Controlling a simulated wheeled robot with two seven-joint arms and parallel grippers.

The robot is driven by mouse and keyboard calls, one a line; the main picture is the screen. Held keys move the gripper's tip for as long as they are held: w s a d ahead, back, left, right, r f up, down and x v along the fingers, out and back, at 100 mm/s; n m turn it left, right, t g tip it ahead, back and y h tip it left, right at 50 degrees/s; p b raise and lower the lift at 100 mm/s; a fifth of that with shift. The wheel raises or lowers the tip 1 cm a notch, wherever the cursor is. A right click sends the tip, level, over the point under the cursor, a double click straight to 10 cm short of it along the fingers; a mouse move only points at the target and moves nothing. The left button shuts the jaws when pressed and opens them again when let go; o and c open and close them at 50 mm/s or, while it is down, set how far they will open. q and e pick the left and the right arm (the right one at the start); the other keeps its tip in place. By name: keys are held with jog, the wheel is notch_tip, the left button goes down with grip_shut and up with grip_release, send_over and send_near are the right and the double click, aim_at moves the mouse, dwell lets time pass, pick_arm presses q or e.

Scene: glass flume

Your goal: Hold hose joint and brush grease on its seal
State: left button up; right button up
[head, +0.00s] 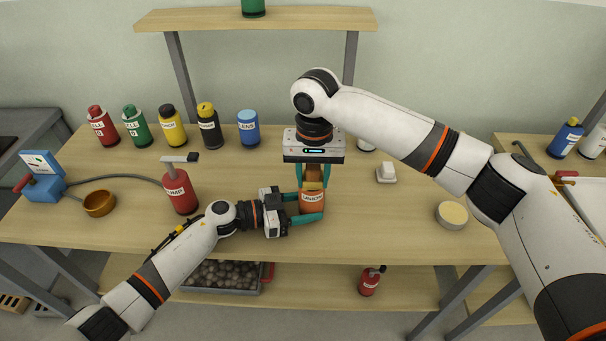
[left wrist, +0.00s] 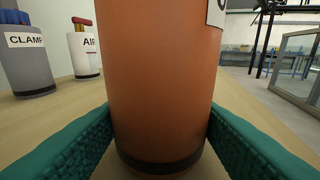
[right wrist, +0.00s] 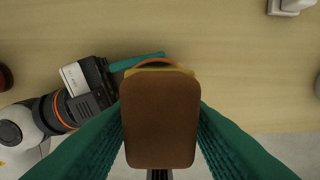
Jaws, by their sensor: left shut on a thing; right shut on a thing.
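The hose joint is an orange-brown cylinder labelled UNION (head: 311,197), upright near the table's front edge; it fills the middle of the left wrist view (left wrist: 160,80). My left gripper (head: 309,207) is shut around its sides from the left. My right gripper (head: 313,178) points down above the joint, shut on the brush, whose brown handle (right wrist: 160,122) fills the middle of the right wrist view. A yellowish strip and the joint's orange rim (right wrist: 150,59) show past the handle. The seal and any brush contact are hidden. A round bowl of pale cream stuff (head: 453,214), possibly grease, stands right.
A red bottle (head: 180,191) stands left of the joint, with a wooden bowl (head: 99,203) and blue pump (head: 43,178) farther left. Several labelled bottles line the back. A small white block (head: 386,174) lies right. Table between joint and cream bowl is clear.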

notch_tip(320, 180, up, 8)
jog(key=d, duration=0.3)
jog(key=shift+w, duration=0.15)
dwell(0.5)
dwell(0.3)
pick_arm(q)
jog(key=o, duration=0.8)
jog(key=shift+o, duration=0.2)
jog(key=v, duration=1.2)
jog(key=shift+w+f, duration=0.1)
